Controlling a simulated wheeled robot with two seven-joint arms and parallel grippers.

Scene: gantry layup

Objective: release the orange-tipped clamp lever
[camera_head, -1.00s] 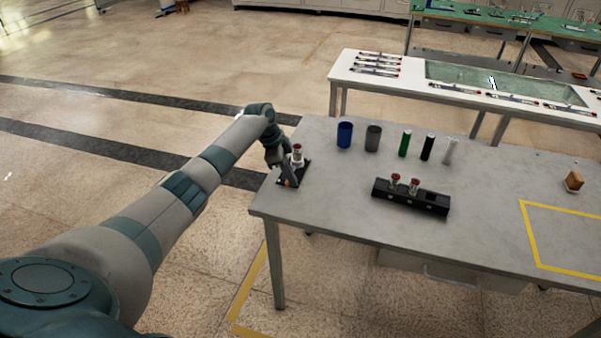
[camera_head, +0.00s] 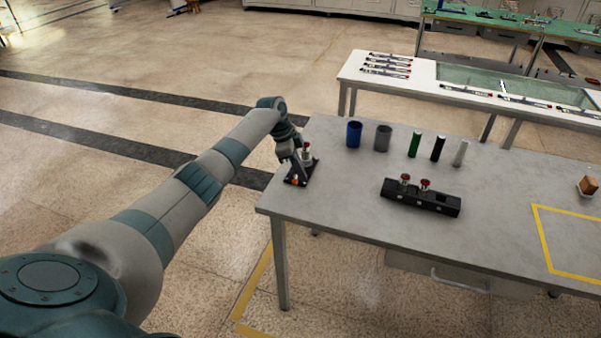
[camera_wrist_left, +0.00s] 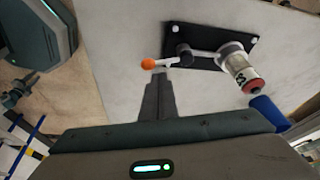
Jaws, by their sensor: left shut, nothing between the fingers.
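The clamp lever is a thin light rod with an orange tip (camera_wrist_left: 148,63), running to a dark pivot on a black base plate (camera_wrist_left: 190,48) in the left wrist view. A small whitish cylinder with a red end (camera_wrist_left: 242,70) sits at the clamp's other end. In the head view the black plate (camera_head: 312,171) lies at the table's left end, partly hidden by my left gripper (camera_head: 296,174). My left gripper's shut fingers (camera_wrist_left: 159,76) are empty, close beside the lever near the orange tip; I cannot tell whether they touch. My right gripper is out of view.
Blue (camera_head: 354,134) and grey (camera_head: 383,137) cups and several slim cylinders stand behind a black rack (camera_head: 421,197) holding two red-topped parts. A brown block (camera_head: 588,185) and a yellow-taped area (camera_head: 541,230) are at right. The grey table (camera_head: 340,200) is otherwise clear.

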